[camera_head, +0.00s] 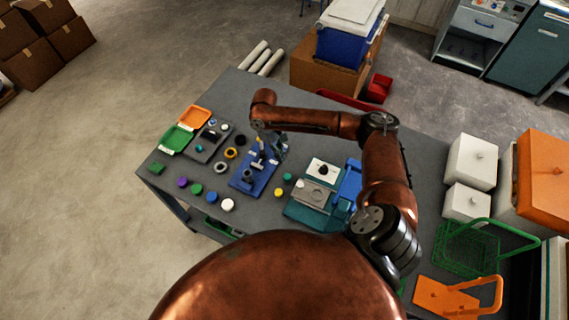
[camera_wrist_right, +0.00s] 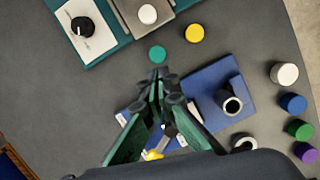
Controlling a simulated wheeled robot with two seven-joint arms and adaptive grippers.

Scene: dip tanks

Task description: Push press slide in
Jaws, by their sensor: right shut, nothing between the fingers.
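A blue press fixture (camera_head: 237,183) stands on the grey table left of centre in the head view. It has a dark hollow cylinder on its base, and its blue base also shows in the right wrist view (camera_wrist_right: 205,82). My right gripper (camera_head: 281,152) hangs beside the upright part of the fixture, on its right side. In the wrist view the right gripper's green fingers (camera_wrist_right: 159,82) meet with nothing between them. They overlap part of the fixture, so I cannot tell whether they touch it. The slide is mostly hidden behind the fingers. My left gripper is not in view.
A teal box (camera_head: 302,213) with a dial and grey plate stands to the right. Coloured caps, including a white one (camera_head: 227,205), lie near the front edge. Green (camera_head: 176,139) and orange (camera_head: 195,117) trays sit at the left. White boxes (camera_head: 470,158) stand at the right.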

